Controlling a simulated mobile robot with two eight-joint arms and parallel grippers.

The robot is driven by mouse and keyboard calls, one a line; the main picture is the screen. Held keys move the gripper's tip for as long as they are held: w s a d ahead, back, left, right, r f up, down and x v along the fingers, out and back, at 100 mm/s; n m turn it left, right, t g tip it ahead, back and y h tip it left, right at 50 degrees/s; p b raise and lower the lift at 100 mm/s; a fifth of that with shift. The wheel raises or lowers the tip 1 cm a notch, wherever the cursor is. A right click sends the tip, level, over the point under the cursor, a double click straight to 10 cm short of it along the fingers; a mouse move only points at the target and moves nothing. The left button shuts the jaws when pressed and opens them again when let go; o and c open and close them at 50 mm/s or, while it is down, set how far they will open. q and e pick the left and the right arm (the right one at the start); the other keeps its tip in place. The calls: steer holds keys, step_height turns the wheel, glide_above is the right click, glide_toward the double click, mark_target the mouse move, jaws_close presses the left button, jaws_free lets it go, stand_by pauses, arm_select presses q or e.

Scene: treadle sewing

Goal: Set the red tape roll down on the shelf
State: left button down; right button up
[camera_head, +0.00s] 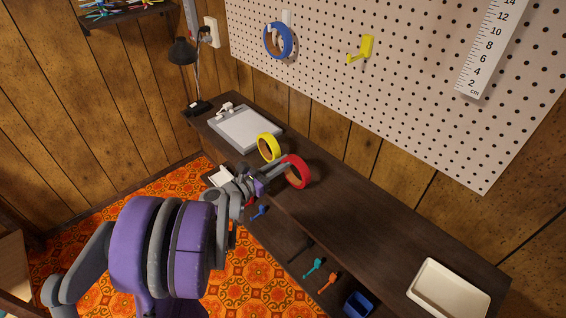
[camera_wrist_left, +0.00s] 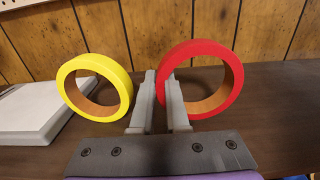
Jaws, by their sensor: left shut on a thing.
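The red tape roll (camera_head: 298,172) is upright at the tip of my left gripper (camera_head: 277,171), over the dark shelf (camera_head: 350,217). In the left wrist view my left gripper (camera_wrist_left: 163,100) is shut on the rim of the red tape roll (camera_wrist_left: 236,72). The roll's lower edge is close to the shelf top (camera_wrist_left: 290,95); I cannot tell whether it touches. A yellow tape roll (camera_head: 269,148) stands upright just left of the red one, and it also shows in the left wrist view (camera_wrist_left: 125,82). My right gripper is not in view.
A grey-white flat box (camera_head: 245,129) lies left of the rolls, with a black lamp (camera_head: 183,52) beyond. A cream tray (camera_head: 450,291) sits at the right end; the shelf between is clear. A pegboard (camera_head: 400,95) with a blue roll (camera_head: 290,40) and yellow hook (camera_head: 366,46) hangs behind.

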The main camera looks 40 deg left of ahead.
arm_select(q)
steer(key=shift+f, duration=0.4)
steer(key=c, duration=0.8)
jaws_free()
steer(key=shift+c, duration=0.2)
steer(key=s, duration=1)
steer(key=shift+s+a, duration=0.4)
